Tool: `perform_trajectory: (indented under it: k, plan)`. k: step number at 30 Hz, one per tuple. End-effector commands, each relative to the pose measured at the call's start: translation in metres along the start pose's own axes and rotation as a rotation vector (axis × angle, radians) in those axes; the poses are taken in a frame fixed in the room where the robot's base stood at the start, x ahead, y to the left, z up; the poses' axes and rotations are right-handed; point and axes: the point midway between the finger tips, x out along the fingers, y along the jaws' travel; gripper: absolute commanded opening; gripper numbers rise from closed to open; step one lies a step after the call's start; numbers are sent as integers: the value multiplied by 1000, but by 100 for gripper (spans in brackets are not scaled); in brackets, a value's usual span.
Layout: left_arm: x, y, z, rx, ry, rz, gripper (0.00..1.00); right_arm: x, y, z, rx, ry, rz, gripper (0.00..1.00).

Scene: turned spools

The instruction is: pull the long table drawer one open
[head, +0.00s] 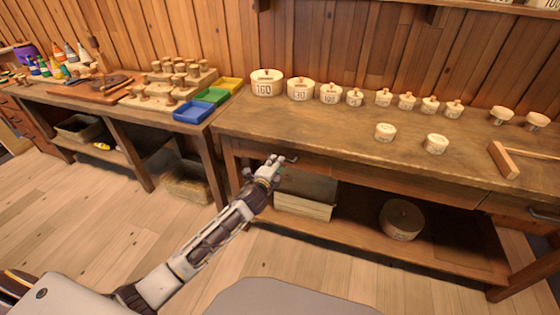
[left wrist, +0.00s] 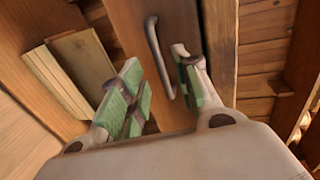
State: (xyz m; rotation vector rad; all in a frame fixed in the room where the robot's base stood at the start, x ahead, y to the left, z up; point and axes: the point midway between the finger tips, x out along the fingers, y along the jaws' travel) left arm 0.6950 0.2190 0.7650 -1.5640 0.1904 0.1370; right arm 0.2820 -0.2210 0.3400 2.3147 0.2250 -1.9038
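The long table drawer has a wooden front (head: 400,185) under the table top, and it looks shut. In the left wrist view its front (left wrist: 125,25) carries a dark grey bar handle (left wrist: 154,45). My left gripper (head: 287,160) is at the left part of the drawer front in the head view and hides the handle there. In the left wrist view the left gripper (left wrist: 155,57) is open, with green pads on its fingers. The handle lies between the two fingers, closer to the right one; I cannot tell whether they touch. My right gripper is not in view.
The long table (head: 340,130) bears several round, lidded pale containers and a wooden bracket-like piece (head: 504,160) at right. Another drawer handle (head: 545,213) shows at the right edge. A box (head: 305,195) and a round drum (head: 401,220) stand on the lower shelf.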

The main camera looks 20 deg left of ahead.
Motion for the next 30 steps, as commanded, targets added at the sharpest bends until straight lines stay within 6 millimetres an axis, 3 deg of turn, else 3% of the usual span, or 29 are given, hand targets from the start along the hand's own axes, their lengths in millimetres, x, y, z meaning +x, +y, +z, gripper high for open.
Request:
perform_trajectory:
  k: [8, 15, 30]
  plan:
    - [24, 0, 0, 0, 0, -1, 32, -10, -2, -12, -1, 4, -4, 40]
    - [42, 1, -1, 0, 0, 0, 32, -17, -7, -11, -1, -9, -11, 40]
    - [50, 0, 0, 0, 0, 1, 32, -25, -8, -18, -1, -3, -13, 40]
